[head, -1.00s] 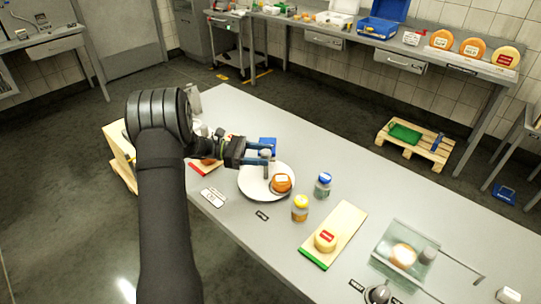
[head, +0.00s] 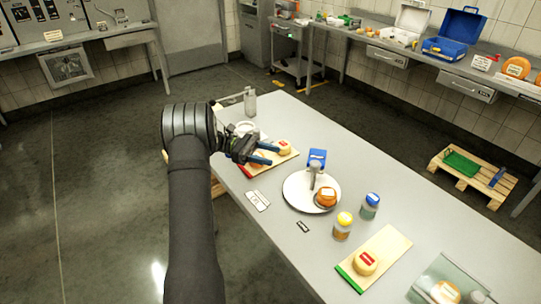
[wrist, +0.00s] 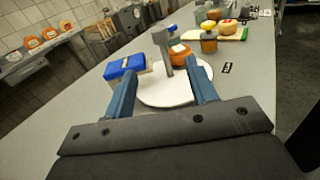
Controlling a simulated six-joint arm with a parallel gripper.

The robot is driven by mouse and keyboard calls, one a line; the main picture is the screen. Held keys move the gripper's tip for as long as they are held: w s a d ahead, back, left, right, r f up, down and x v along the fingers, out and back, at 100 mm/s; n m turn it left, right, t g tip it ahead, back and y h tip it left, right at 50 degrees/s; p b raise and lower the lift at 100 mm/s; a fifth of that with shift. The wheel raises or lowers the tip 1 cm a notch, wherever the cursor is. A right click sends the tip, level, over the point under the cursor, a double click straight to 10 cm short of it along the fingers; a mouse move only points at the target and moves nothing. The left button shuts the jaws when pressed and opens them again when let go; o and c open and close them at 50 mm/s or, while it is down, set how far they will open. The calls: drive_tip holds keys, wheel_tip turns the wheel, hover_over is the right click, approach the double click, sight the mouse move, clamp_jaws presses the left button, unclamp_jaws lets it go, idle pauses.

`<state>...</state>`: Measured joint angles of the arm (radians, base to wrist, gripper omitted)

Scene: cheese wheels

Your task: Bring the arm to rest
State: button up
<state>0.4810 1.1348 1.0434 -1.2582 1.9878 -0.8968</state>
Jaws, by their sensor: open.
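My gripper (head: 268,153) is open, its two blue fingers apart with nothing between them. In the head view it is above the table near the red-edged board, left of the white plate. In the wrist view the fingers (wrist: 163,97) point toward the white plate (wrist: 185,91), which lies ahead of and below them. An orange cheese wheel (head: 326,196) sits on the plate (head: 298,199), beside a grey upright tool (head: 314,174).
A blue box (head: 317,157) stands behind the plate. Jars with blue (head: 370,203) and yellow (head: 343,225) lids stand to its right. A green-edged board (head: 390,250) holds a red-labelled cheese (head: 364,263). A red-edged board (head: 274,162) with cheese lies under the gripper. Floor left of the table is clear.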

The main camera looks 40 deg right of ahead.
drive_tip(key=x, duration=1.7)
drive_tip(key=shift+s, duration=0.2)
drive_tip(key=shift+d, duration=0.1)
drive_tip(key=w+a+n+t+h, duration=0.4)
drive_tip(key=w+a, duration=0.7)
drive_tip(key=a, duration=0.2)
drive_tip(key=s+d+r+m+t+y, duration=0.2)
drive_tip(key=s+d+r+y, duration=0.2)
drive_tip(key=s+d+y, duration=0.2)
drive_tip(key=shift+s+d+y, duration=0.2)
drive_tip(key=shift+s+y, duration=0.7)
drive_tip(key=shift+s, duration=0.5)
idle(0.5)
idle(0.6)
